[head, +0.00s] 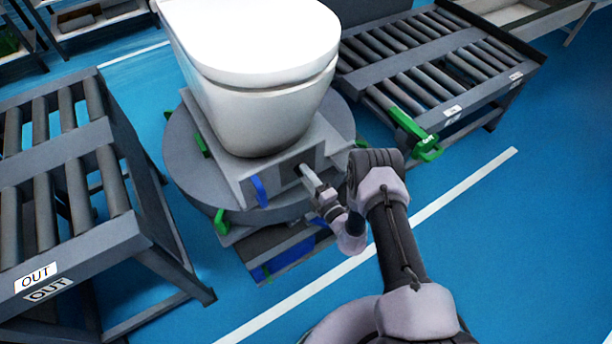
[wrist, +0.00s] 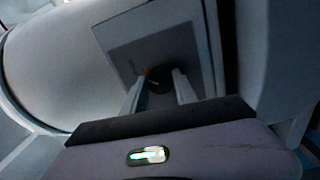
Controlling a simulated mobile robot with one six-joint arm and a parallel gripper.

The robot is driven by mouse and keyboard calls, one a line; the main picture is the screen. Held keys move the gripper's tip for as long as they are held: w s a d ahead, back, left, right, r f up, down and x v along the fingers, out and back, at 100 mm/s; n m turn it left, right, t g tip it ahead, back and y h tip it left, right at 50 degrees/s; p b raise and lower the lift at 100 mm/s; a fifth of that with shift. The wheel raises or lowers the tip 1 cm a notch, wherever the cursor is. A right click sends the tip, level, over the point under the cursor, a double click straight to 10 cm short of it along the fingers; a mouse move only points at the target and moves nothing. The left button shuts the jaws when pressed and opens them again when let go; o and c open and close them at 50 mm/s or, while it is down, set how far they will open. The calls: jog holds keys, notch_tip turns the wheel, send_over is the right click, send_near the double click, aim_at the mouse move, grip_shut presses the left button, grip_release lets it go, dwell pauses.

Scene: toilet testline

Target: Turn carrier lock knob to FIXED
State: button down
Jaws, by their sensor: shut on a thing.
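The carrier lock knob (wrist: 158,82) is a dark round piece on a grey square plate (wrist: 130,48) in the wrist view. My gripper (wrist: 156,90) has one pale finger on each side of it and is shut on it. In the head view my gripper (head: 306,174) reaches the front face of the grey carrier (head: 240,168) under the white toilet (head: 255,90). There the fingers mostly hide the knob. Its pointer and any FIXED marking cannot be read.
A blue tab (head: 259,191) is on the carrier front, left of my gripper. The carrier sits on a round turntable (head: 185,165) with green levers (head: 221,222). Roller conveyors stand at left (head: 70,150) and right (head: 430,60). The blue floor at front right is clear.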

dwell(0.3)
jog(key=c, duration=1)
grip_release()
jog(key=shift+o, duration=0.2)
jog(key=r+p+v, duration=0.1)
jog(key=p+v, duration=0.5)
jog(key=v, duration=1.1)
jog(key=shift+s+f, duration=0.15)
jog(key=shift+f, duration=0.3)
jog(key=shift+d, duration=0.15)
